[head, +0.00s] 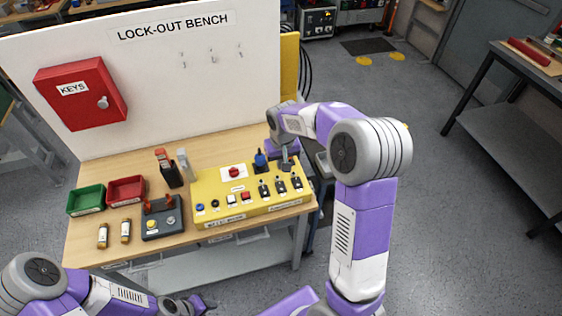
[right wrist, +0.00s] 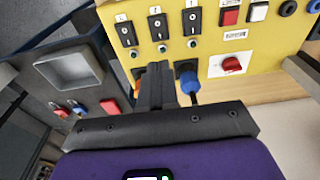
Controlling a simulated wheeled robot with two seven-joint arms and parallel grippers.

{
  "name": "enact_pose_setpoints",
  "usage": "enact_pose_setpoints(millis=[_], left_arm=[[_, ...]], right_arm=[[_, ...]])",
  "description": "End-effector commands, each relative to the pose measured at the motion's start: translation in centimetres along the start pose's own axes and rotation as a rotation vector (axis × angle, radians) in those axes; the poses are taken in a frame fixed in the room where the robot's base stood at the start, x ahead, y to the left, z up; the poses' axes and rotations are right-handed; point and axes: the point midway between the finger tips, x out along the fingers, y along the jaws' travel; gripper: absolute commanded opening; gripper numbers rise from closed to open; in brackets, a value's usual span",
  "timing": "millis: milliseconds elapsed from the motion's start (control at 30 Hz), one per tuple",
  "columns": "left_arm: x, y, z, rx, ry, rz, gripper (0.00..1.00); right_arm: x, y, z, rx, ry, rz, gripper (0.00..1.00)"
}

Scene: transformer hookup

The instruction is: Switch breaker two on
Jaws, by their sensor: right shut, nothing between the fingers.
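The yellow panel (head: 214,207) lies on the bench with three black breakers in a row at its right end. The middle breaker (head: 280,186) also shows in the right wrist view (right wrist: 158,28); its number and lever position are too small to read. My right gripper (head: 286,165) is shut and empty, just behind the breaker row. In the right wrist view its closed fingers (right wrist: 158,72) point toward the middle and end breakers, with a visible gap before them. My left gripper (head: 199,304) is low at the bottom edge, away from the panel; its fingers are unclear.
A blue plug or knob (head: 260,159) stands close beside my right gripper, and a red rotary switch (head: 234,171) is on the panel.

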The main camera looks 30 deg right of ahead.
Motion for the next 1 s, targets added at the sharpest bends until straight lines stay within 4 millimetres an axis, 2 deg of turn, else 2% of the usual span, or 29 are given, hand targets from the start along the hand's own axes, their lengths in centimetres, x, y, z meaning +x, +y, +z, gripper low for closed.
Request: enact_pose_setpoints(millis=[33, 200, 433, 633, 1000], left_arm=[[0.2, -0.1, 0.0, 0.000, 0.000, 0.000, 0.43], [0.4, -0.1, 0.0, 0.000, 0.000, 0.000, 0.43], [0.6, -0.2, 0.0, 0.000, 0.000, 0.000, 0.43], [0.6, -0.2, 0.0, 0.000, 0.000, 0.000, 0.43], [0.6, -0.2, 0.0, 0.000, 0.000, 0.000, 0.43]], right_arm=[[1.4, 0.0, 0.1, 0.000, -0.005, 0.001, 0.00], [5.1, 0.0, 0.1, 0.001, -0.005, 0.001, 0.00], [9.0, 0.0, 0.1, 0.001, -0.003, 0.000, 0.00], [10.4, 0.0, 0.0, 0.000, 0.000, 0.000, 0.00], [10.6, 0.0, 0.0, 0.000, 0.001, 0.000, 0.00]])
